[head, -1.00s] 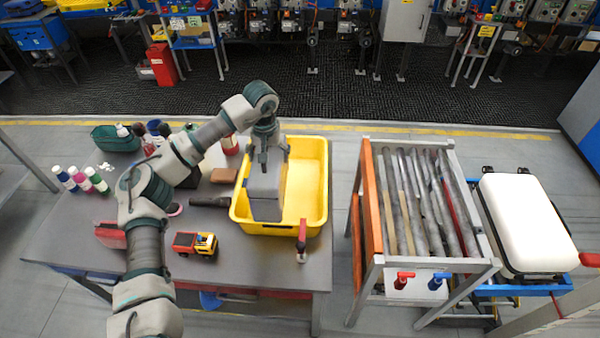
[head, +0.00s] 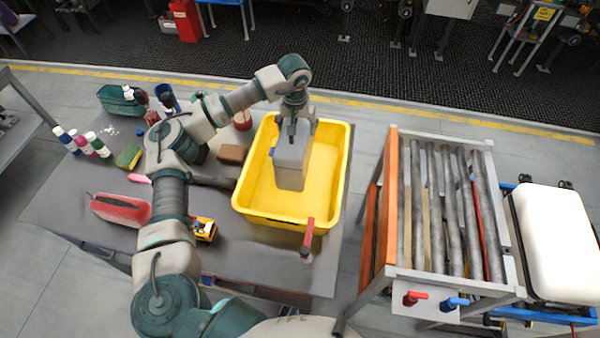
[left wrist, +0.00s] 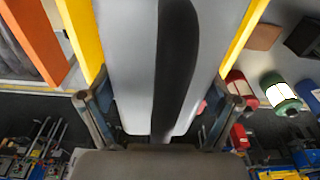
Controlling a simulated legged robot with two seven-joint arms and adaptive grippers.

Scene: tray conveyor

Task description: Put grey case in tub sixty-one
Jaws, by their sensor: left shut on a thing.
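The grey case (head: 291,165) hangs upright from my left gripper (head: 294,128), over the inside of the yellow tub (head: 334,188) on the grey table. In the left wrist view the case (left wrist: 125,70), with a dark stripe down its face, fills the middle between the two fingers of my left gripper (left wrist: 160,108), which is shut on it. Yellow tub walls (left wrist: 84,38) show on both sides of the case there. I cannot tell whether the case's lower end touches the tub floor. No number is readable on the tub. My right gripper is not in view.
A red-handled clamp (head: 308,238) stands at the tub's front. A roller conveyor (head: 445,215) stands right of the table, with a gap between.

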